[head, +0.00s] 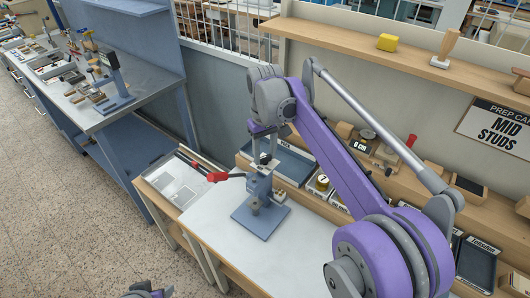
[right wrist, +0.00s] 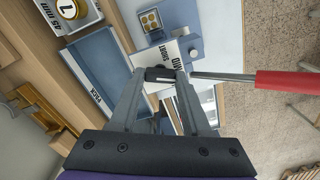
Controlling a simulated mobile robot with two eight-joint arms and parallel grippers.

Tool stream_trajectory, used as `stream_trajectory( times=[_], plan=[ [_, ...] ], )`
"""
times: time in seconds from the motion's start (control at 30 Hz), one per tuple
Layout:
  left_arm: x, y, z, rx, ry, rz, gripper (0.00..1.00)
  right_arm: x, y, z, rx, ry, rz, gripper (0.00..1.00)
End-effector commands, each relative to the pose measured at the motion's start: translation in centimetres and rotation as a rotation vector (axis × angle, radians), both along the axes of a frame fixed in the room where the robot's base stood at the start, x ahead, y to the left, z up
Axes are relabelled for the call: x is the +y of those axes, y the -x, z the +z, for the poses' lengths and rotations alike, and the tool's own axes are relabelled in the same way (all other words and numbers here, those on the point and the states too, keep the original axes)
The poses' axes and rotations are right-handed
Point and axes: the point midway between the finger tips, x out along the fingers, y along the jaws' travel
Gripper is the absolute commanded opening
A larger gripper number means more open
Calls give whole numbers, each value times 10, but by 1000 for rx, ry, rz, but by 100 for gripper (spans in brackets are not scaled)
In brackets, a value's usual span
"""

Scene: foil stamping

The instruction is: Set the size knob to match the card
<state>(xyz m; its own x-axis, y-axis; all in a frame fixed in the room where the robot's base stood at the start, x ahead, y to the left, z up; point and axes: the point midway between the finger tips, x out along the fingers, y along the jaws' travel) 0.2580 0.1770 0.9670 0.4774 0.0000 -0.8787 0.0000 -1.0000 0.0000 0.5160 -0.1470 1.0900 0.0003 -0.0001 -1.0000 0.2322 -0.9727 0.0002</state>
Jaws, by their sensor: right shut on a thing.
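The prep card (head: 500,125) on the back board at right reads "MID STUDS". The blue-grey press (head: 258,188) stands on the white-topped table, with a red-handled lever (head: 217,177) out to the left. The red handle (right wrist: 288,84) also shows in the right wrist view. My right gripper (head: 265,157) reaches down to the top of the press. In the right wrist view its fingertips (right wrist: 165,76) are shut on a small dark knob at a white lettered plate (right wrist: 172,52). The fingers hide most of the knob, and I cannot read its setting.
A blue tray (head: 290,160) lies behind the press, with labelled containers (head: 320,187) to its right. A shelf (head: 400,58) with a yellow block (head: 387,42) runs above. A cluttered workbench (head: 140,85) stands at left. The white tabletop (head: 300,245) in front is clear.

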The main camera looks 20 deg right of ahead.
Motion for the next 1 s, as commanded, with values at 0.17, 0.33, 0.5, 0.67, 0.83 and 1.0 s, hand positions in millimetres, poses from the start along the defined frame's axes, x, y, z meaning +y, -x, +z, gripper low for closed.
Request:
stream_trajectory(
  times=[0.17,0.33,0.5,0.67,0.83,1.0],
  plan=[
    [0,-2,4,-3,0,0,54,0,0,1,0,0,118,0],
    [0,-3,6,-5,0,0,54,0,0,1,0,0,235,0],
    [0,-4,8,-7,0,0,54,0,0,1,0,0,331,0],
    [0,-4,9,-8,0,0,54,0,0,0,0,0,392,0],
    [0,-4,9,-8,0,0,54,0,0,0,0,0,423,0],
    [0,-4,9,-8,0,0,54,0,0,0,0,0,430,0]
  ],
)
